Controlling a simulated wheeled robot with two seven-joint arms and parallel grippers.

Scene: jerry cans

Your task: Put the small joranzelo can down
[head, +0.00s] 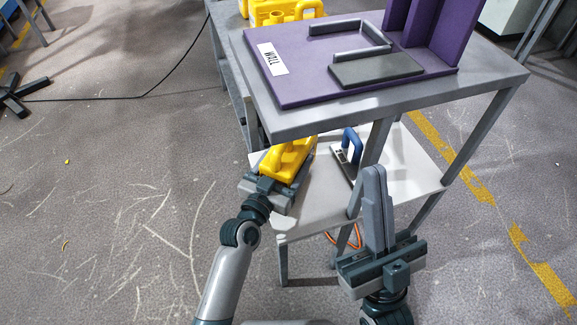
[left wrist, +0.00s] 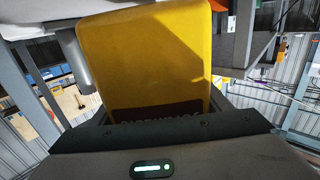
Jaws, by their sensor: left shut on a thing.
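The small yellow can (head: 287,158) is in my left gripper (head: 268,186), which is shut on it. In the head view the can is at the left end of the white lower shelf (head: 312,203), under the edge of the upper table top. I cannot tell whether its base touches the shelf.
A blue-handled thing (head: 351,143) stands on the lower shelf right of the can. Table legs flank the shelf. An orange cable hangs below it.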

